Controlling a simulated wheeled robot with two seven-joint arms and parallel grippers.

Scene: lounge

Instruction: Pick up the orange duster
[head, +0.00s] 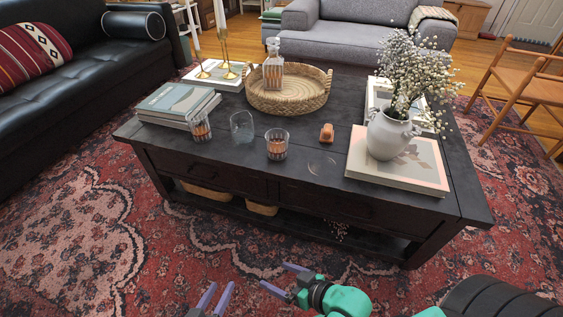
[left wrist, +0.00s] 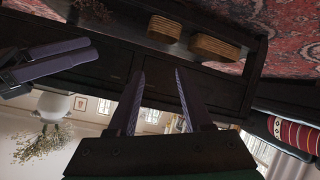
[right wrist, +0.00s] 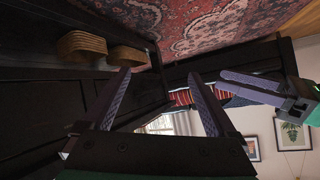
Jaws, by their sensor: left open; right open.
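My left gripper (head: 217,290) is open and empty, low in front of the table at the bottom of the head view. Its fingers also show in the left wrist view (left wrist: 159,73). My right gripper (head: 282,279) is open and empty, to the right of the left one and also short of the table. Its fingers show in the right wrist view (right wrist: 158,73).
Tumblers (head: 277,144) stand left of the duster. A wicker tray (head: 290,100) with a decanter (head: 273,65) sits behind. A white vase of flowers (head: 390,135) stands on books (head: 398,167) at right. More books (head: 178,103) lie at left. The table front beside the duster is mostly clear.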

